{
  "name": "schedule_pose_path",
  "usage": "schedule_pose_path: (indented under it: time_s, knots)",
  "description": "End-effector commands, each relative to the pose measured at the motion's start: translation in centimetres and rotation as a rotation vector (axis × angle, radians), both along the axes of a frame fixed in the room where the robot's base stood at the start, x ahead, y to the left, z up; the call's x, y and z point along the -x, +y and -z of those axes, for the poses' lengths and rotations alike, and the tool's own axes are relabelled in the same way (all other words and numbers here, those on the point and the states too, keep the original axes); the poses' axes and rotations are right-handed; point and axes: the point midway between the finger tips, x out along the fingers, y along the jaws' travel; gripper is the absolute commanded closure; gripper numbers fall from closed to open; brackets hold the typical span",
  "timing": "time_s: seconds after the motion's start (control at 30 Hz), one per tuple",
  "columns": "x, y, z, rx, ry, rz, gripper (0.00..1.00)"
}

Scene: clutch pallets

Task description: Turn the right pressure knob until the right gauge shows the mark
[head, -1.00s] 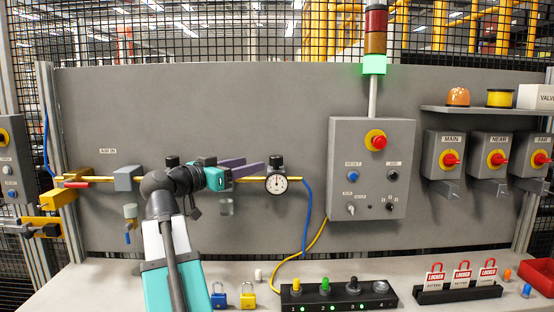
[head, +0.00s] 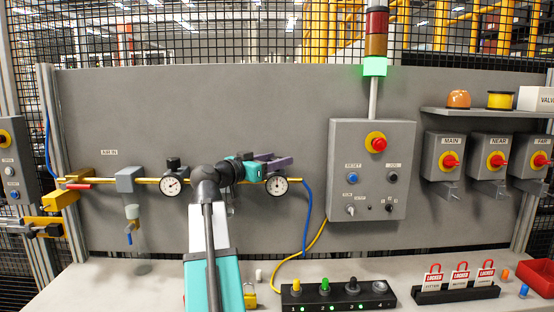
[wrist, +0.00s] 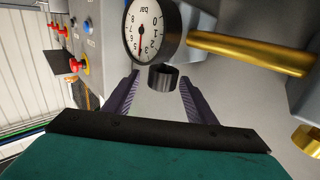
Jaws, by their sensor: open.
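The right gauge (head: 277,186) is a round white dial on the yellow pipe. It fills the top of the wrist view (wrist: 148,30), where its red needle points near 4 bar. I cannot make out a target mark on it. The right pressure knob (wrist: 163,78) is a short black cylinder beside the dial; in the head view my purple fingers hide it. My gripper (head: 280,159) is open at the knob. In the wrist view the knob sits between my fingertips (wrist: 160,82), with a visible gap on each side.
A left gauge (head: 170,186) with its own black knob (head: 173,163) is on the same pipe (head: 147,181). A blue hose (head: 307,205) runs down just right of the right gauge. A grey control box (head: 372,170) stands further right.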

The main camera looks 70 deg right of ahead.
Motion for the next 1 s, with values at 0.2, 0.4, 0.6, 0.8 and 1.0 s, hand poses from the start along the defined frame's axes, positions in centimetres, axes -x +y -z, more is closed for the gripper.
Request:
schedule_pose_path:
  time_s: [0.2, 0.4, 0.6, 0.8, 1.0]
  knots:
    - [0.5, -1.0, 0.0, -0.001, 0.0, 0.001, 0.49]
    - [0.5, -1.0, 0.1, -0.001, 0.0, 0.001, 0.49]
    - [0.5, -1.0, 0.0, -0.001, 0.0, 0.001, 0.69]
    - [0.7, 0.2, 0.2, -0.001, 0.0, 0.003, 0.89]
    - [1.0, -1.0, 0.1, -0.001, 0.001, 0.002, 0.9]
